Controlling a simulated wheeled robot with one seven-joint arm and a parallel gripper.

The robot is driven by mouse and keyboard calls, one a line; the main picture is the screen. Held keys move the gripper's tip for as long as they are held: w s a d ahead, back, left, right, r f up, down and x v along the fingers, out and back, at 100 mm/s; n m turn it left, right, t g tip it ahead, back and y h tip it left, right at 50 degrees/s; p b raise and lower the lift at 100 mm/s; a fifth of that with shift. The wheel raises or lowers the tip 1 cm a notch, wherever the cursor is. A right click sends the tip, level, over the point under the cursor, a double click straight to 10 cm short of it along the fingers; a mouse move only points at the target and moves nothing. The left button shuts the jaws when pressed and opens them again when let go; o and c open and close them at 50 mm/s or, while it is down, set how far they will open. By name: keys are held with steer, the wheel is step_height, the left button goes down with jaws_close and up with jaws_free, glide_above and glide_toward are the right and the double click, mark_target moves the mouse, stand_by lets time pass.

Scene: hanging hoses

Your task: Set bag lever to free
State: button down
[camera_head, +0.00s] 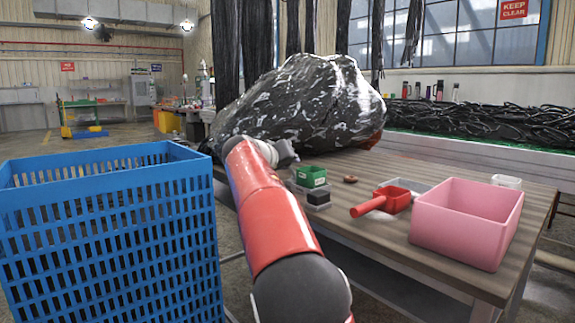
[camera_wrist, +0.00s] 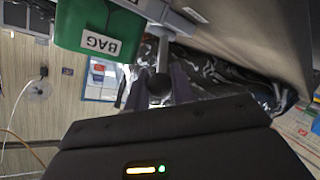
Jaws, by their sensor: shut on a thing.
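A green box (camera_wrist: 92,25) with a white BAG label fills the upper left of the wrist view. The bag lever, a grey rod with a dark ball knob (camera_wrist: 159,84), extends from beside it. My gripper (camera_wrist: 158,92) has one finger on each side of the knob and is shut on it. In the head view, my gripper (camera_head: 284,153) is just left of the green box (camera_head: 311,176) on the table; the lever cannot be made out there. Which setting the lever is in cannot be read.
A large black plastic-wrapped bundle (camera_head: 300,105) lies on the table behind my gripper. A red scoop-like container (camera_head: 392,198) and a pink bin (camera_head: 467,220) stand to the right on the wooden table (camera_head: 375,240). A tall blue crate (camera_head: 110,240) stands to the left.

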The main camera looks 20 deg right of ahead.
steer(key=c, duration=1.2)
jaws_free()
steer(key=v, duration=0.8)
steer(key=shift+b, duration=0.35)
